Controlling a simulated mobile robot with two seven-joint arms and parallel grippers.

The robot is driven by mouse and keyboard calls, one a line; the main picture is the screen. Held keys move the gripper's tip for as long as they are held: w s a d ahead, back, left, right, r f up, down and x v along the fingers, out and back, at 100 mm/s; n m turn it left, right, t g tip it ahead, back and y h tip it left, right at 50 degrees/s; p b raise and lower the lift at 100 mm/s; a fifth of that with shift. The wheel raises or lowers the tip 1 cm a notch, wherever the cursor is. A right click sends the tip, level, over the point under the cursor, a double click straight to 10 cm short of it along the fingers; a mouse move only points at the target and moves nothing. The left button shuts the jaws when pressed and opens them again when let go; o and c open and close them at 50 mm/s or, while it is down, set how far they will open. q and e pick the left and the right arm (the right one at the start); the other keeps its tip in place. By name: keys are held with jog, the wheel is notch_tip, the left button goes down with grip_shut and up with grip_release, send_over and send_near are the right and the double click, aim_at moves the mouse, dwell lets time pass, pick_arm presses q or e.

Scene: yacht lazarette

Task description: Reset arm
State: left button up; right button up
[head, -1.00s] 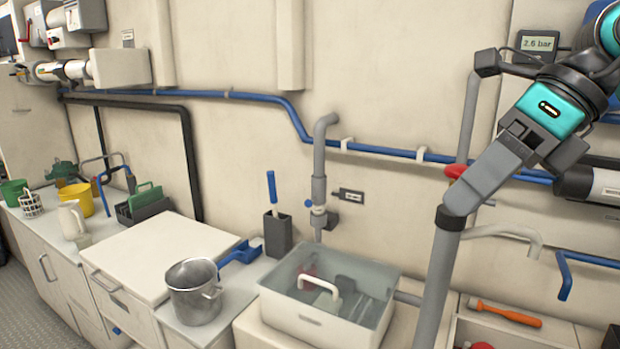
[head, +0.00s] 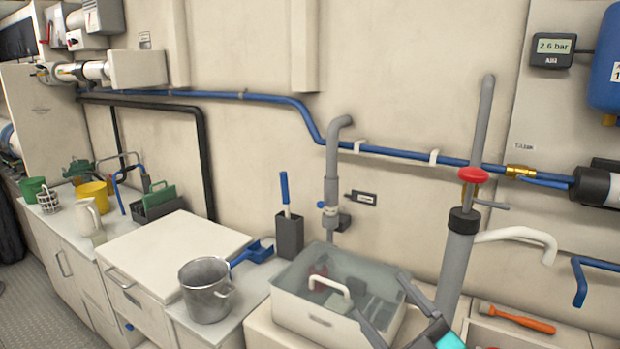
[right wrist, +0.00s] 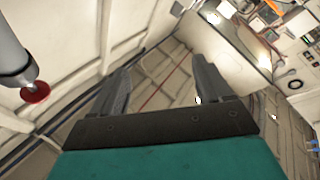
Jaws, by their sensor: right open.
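My right gripper (head: 382,294) is low in the head view, in front of the right side of a clear-sided bin (head: 300,322). Its two grey fingers stand apart with nothing between them. In the right wrist view the gripper (right wrist: 158,80) is also open and empty, with the hull wall and ceiling beyond. Most of my right arm is below the head picture. My left gripper is in neither view. A grey hand pump (head: 458,262) with a red disc (head: 473,174) and upright handle stands right of the gripper, apart from it. Whether the gripper touches the bin cannot be told.
A steel pot (head: 206,292), a blue scoop (head: 253,252) and a grey holder (head: 290,236) stand left of the bin. An orange screwdriver (head: 520,318) lies at lower right. A curved white pipe (head: 520,233) juts out beside the pump. The white lid (head: 170,252) is clear.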

jog(key=s+d+f+m+g+h, duration=0.2)
jog(key=s+f, duration=0.3)
jog(key=f, duration=0.4)
jog(key=s+d+f+m+g+h, duration=0.2)
jog(key=s+f+m+h, duration=0.3)
jog(key=f, duration=0.4)
jog(key=s+d+f+m+g+h, duration=0.2)
jog(key=s+f, duration=0.4)
jog(key=f, duration=0.3)
jog(key=shift+m+g+h, duration=0.7)
jog(key=shift+m+g, duration=0.1)
jog(key=shift+m, duration=0.4)
jog(key=shift+s+f, duration=0.1)
